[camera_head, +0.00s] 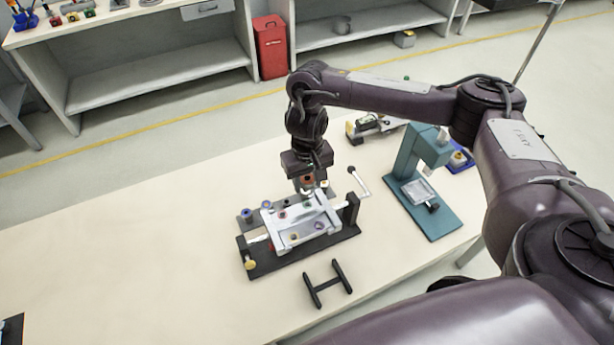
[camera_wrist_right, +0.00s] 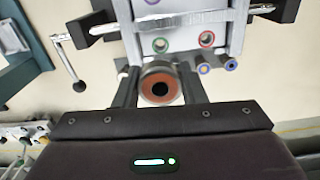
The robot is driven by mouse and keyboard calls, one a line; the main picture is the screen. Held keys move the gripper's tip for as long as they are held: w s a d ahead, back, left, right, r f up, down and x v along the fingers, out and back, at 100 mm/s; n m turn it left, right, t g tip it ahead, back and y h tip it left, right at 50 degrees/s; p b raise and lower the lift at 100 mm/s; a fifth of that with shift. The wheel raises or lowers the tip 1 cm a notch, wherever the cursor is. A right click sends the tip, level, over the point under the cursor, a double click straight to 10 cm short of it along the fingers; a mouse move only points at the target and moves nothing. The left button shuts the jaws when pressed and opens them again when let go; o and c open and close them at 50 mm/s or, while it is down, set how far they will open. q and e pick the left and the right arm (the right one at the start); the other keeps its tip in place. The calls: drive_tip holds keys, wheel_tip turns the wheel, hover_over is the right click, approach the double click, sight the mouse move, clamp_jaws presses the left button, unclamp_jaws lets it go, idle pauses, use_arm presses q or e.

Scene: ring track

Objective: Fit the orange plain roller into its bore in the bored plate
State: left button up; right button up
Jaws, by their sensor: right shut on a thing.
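The orange plain roller (camera_wrist_right: 159,88) is held end-on between the two fingers of my right gripper (camera_wrist_right: 160,86) in the right wrist view. In the head view my right gripper (camera_head: 308,186) is over the back edge of the bored plate (camera_head: 282,238), with its fingertips partly hidden. The plate sits in a dark fixture and also shows in the right wrist view (camera_wrist_right: 182,45), with green-, red- and purple-ringed bores. The roller appears just off the plate's edge; I cannot tell its exact height. My left gripper is not seen.
A hand crank (camera_head: 358,181) is at the fixture's right. A teal press (camera_head: 424,190) stands farther right, and a black H-shaped stand (camera_head: 328,283) in front. The left table is mostly clear.

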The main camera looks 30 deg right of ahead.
drive_tip(key=shift+f+b, duration=1.1)
drive_tip(key=shift+f, duration=1.7)
drive_tip(key=shift+p, duration=0.5)
drive_tip(key=shift+r, duration=0.1)
drive_tip(key=shift+p, duration=0.5)
drive_tip(key=shift+p, duration=0.45)
drive_tip(key=shift+f+b, duration=0.4)
drive_tip(key=shift+f, duration=0.8)
